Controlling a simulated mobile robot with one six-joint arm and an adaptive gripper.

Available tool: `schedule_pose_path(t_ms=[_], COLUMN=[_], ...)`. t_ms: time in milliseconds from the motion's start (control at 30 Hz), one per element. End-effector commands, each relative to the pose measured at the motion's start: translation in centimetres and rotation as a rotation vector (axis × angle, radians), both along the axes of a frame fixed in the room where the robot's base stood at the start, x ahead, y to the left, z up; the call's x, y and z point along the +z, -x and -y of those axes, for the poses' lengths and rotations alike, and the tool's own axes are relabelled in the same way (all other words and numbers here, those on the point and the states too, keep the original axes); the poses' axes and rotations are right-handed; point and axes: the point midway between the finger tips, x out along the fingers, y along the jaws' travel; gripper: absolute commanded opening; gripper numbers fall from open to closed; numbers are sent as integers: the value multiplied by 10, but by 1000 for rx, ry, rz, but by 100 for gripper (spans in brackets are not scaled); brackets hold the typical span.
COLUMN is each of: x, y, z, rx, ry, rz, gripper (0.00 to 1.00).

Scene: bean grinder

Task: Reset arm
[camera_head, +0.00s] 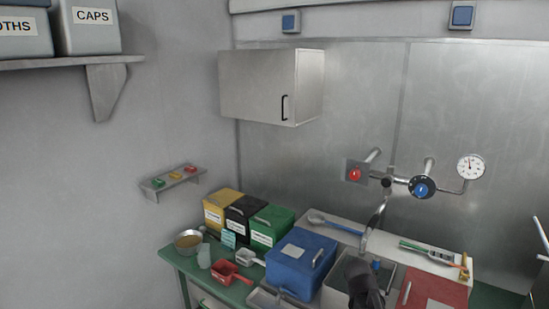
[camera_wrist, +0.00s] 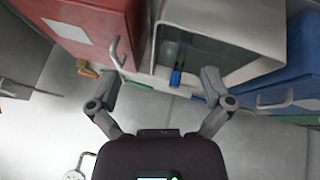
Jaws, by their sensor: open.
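My gripper (camera_wrist: 160,84) is open in the wrist view, its two dark fingers spread wide with nothing between them. In the head view my gripper (camera_head: 368,288) is a dark shape at the lower right, in front of the open light-grey bin, and its fingertips cannot be made out. In the wrist view the open grey bin (camera_wrist: 262,62) lies beyond the fingers. A small blue item (camera_wrist: 176,77) shows at the bin opening. The fingers appear apart from everything.
A blue box (camera_head: 302,262) and a red box (camera_head: 435,294) flank the bin. Yellow, black and green boxes (camera_head: 272,224), a red scoop (camera_head: 232,274) and a bowl (camera_head: 188,239) crowd the green table at left. A faucet (camera_head: 374,218) rises behind. A wall cabinet (camera_head: 258,85) hangs above.

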Motion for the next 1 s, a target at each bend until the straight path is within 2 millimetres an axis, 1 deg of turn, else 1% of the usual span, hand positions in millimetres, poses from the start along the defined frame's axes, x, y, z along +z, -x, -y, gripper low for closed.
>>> schedule_pose_path(t_ms=[33, 100, 200, 300, 400, 500, 567, 1000], x=[-13, -26, -39, -47, -50, -51, -51, -51], y=[16, 35, 60, 80, 94, 101, 102, 102], z=[-19, -43, -75, -101, -118, -127, -129, -129], rx=[36, 97, 187, 269, 329, 363, 371, 371], ry=[-47, -119, -216, -295, -350, -379, -386, -386], rz=[-59, -144, -252, -335, -387, -414, -422, -422], gripper=[100, 100, 100, 100, 100, 100, 100, 100])
